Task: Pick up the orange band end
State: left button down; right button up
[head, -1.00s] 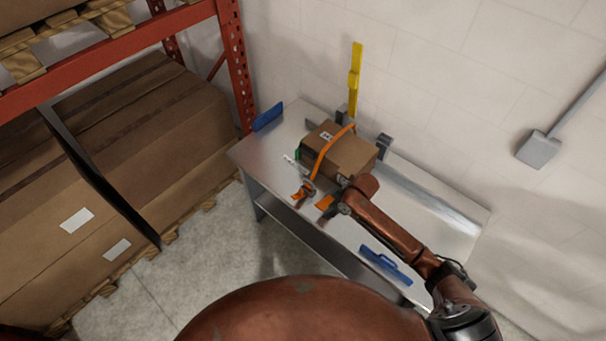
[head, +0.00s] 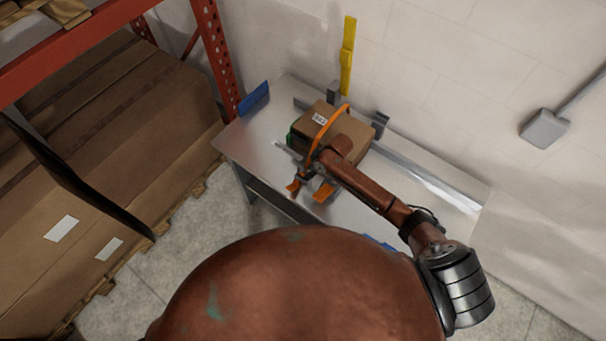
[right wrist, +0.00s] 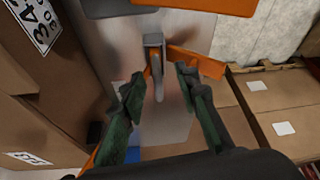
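A cardboard box (head: 345,125) stands on the metal table, with an orange band (head: 323,128) over it. An orange band end (head: 293,186) sticks out near the table's front edge; an orange flap, probably the same end, shows in the right wrist view (right wrist: 200,62). My right gripper (head: 304,172) is low in front of the box, close to the band end. In the right wrist view the green fingers (right wrist: 158,82) are apart, with a small grey bracket-like piece (right wrist: 154,42) just ahead between them. Contact cannot be told. My left gripper is not in view.
A second orange piece (head: 324,192) lies at the table's (head: 245,135) front edge. A blue plate (head: 254,98) stands at its left, and a yellow upright tool (head: 347,60) is by the wall. Grey blocks (head: 380,124) stand behind the box. A rack with large cartons (head: 110,150) is left.

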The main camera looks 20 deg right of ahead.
aim_at(303, 174)
jog(key=x, duration=0.2)
jog(key=shift+w+f, duration=0.35)
jog(key=shift+f, duration=0.05)
jog(key=shift+s+f, duration=0.15)
jog(key=shift+s, duration=0.05)
jog(key=shift+w+f, duration=0.1)
jog(key=shift+w, duration=0.05)
jog(key=shift+c, duration=0.8)
grip_shut()
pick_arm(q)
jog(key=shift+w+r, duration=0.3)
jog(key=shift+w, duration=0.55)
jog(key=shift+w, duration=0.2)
